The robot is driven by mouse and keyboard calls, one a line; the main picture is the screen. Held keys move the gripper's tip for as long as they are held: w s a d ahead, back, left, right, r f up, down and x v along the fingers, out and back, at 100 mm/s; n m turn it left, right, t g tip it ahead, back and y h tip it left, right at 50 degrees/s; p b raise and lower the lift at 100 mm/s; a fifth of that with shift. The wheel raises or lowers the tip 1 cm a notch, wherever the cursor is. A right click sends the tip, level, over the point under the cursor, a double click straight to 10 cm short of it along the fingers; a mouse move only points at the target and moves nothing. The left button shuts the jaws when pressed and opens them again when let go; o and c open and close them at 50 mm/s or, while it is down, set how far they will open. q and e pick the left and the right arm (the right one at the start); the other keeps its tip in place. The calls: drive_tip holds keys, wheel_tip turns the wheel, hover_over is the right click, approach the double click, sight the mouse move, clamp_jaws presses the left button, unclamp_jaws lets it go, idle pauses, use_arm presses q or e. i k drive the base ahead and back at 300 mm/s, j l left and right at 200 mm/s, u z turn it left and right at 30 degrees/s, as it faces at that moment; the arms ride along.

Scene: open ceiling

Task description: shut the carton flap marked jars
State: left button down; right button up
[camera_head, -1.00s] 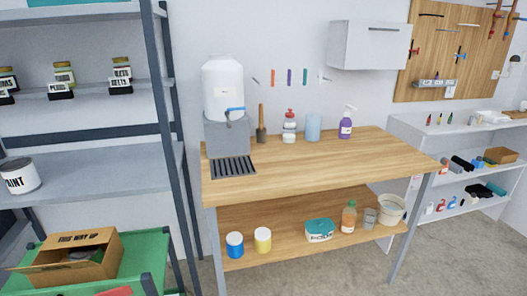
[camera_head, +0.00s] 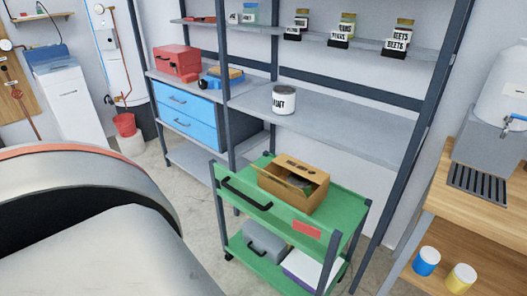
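An open cardboard carton (camera_head: 306,196) sits on the top of a green cart (camera_head: 262,223), with a dark round thing inside it. Its flaps stand open; no "jars" marking can be read on it from here. Several labelled jars (camera_head: 341,35) stand on the upper grey shelf behind, one marked beets. Neither of my grippers is in view.
A paint can (camera_head: 284,99) stands on the middle grey shelf (camera_head: 335,128). A blue drawer unit (camera_head: 184,108) with a red toolbox (camera_head: 177,62) is at left. A wooden bench (camera_head: 478,225) is at right. A large rounded grey object (camera_head: 90,235) fills the lower left.

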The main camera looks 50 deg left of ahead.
sight(298, 191)
drive_tip(key=k+u, duration=0.1)
drive_tip(key=u, duration=1.2)
